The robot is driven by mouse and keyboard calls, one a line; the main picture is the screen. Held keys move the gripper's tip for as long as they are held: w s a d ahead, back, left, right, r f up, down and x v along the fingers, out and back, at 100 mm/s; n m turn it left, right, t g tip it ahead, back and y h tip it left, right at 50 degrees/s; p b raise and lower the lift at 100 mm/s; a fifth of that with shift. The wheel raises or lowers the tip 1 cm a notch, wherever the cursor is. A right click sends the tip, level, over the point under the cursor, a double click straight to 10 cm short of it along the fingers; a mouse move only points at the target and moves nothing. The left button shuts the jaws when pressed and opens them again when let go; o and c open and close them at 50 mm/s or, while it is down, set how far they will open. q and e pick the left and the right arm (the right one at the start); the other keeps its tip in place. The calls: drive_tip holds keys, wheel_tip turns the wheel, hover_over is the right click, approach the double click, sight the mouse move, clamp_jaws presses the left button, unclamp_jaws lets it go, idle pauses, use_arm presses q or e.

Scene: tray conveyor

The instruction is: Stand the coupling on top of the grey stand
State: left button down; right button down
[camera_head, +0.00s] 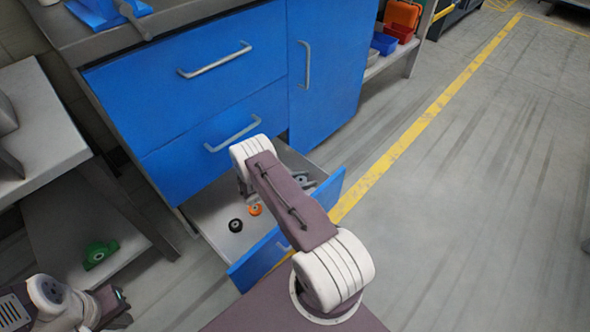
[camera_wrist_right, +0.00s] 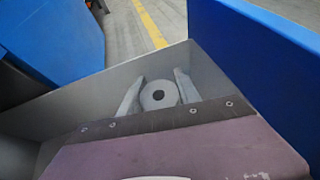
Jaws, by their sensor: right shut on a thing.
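A grey round piece with a dark central hole, which looks like the coupling (camera_wrist_right: 159,95), sits between the two fingers of my right gripper (camera_wrist_right: 160,77) in the right wrist view. The gripper is shut on it, low inside the open drawer. In the head view my right arm reaches down into the drawer and mostly hides this gripper and the piece. My left gripper (camera_head: 118,304) is at the lower left, apart from everything, and its jaws are too unclear to read. I cannot make out a grey stand for certain.
The open drawer (camera_head: 211,212) of the blue cabinet (camera_head: 200,85) also holds a black piece (camera_head: 235,225) and an orange piece (camera_head: 255,209). A green part (camera_head: 100,254) lies on the lower shelf of the left table (camera_head: 40,125). The floor at right is clear.

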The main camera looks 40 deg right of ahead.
use_arm(q)
drive_tip(key=shift+r, duration=0.45)
use_arm(e)
drive_tip(key=shift+s+d+r, duration=0.1)
drive_tip(key=shift+s+r, duration=0.2)
drive_tip(key=shift+s, duration=0.35)
